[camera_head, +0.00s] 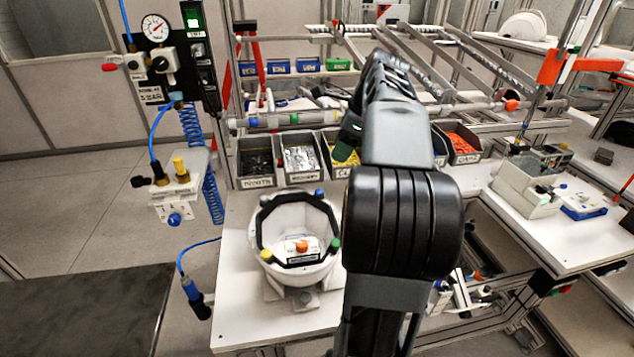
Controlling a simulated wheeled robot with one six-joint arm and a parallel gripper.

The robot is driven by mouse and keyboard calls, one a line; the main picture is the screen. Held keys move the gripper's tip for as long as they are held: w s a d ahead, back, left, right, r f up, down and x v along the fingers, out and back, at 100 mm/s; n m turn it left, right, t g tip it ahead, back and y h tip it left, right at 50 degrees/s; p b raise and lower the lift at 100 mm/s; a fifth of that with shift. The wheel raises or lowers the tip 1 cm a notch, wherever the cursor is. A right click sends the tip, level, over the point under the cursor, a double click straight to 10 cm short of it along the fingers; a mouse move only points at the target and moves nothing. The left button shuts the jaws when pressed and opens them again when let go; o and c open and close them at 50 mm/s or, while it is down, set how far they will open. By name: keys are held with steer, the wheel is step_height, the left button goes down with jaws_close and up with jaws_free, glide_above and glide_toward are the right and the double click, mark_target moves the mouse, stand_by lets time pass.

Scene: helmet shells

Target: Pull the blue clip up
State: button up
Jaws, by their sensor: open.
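The blue clip (319,193) sits on the far right of the rim of an upturned white helmet shell (311,279). The shell rests on a pale stand on the white workbench, with its open side up. A yellow clip (266,254) and a green clip (334,243) sit on the near side of the same dark-lined rim.
Labelled parts bins (299,166) line the back of the bench. An air regulator panel (158,58) with a blue hose hangs at left. My black arm covers the bench right of the shell.

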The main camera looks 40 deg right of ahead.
mark_target(319, 190)
steer(key=x, duration=1.2)
steer(key=shift+f, duration=0.4)
steer(key=shift+c, duration=0.3)
jaws_close()
